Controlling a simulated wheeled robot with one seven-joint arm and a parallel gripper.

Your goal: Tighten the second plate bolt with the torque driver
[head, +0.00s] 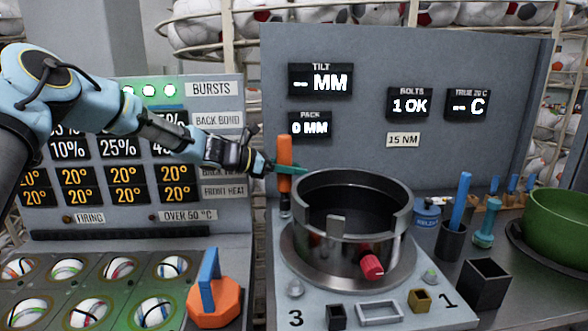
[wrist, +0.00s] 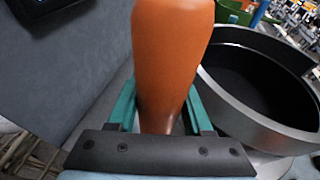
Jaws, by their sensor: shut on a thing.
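The torque driver (head: 285,150) has an orange handle and a dark shaft and stands upright. My gripper (head: 288,168) is shut on its handle, with the teal fingers on either side. In the wrist view the orange handle (wrist: 170,60) fills the space between the fingers (wrist: 160,110). The driver's lower end is at the back left of the plate (head: 352,306), beside the metal ring (head: 340,252); I cannot tell whether it touches a bolt there. One bolt head (head: 295,289) shows near the 3 and another (head: 430,277) near the 1. The bolts display (head: 409,104) reads 1 OK.
The ring's wall stands close right of the driver, and the grey panel (head: 345,190) rises behind. A red knob (head: 371,267) sticks out in front. An orange block with a blue handle (head: 213,300) lies at left. Cups and a green bowl (head: 558,220) stand at right.

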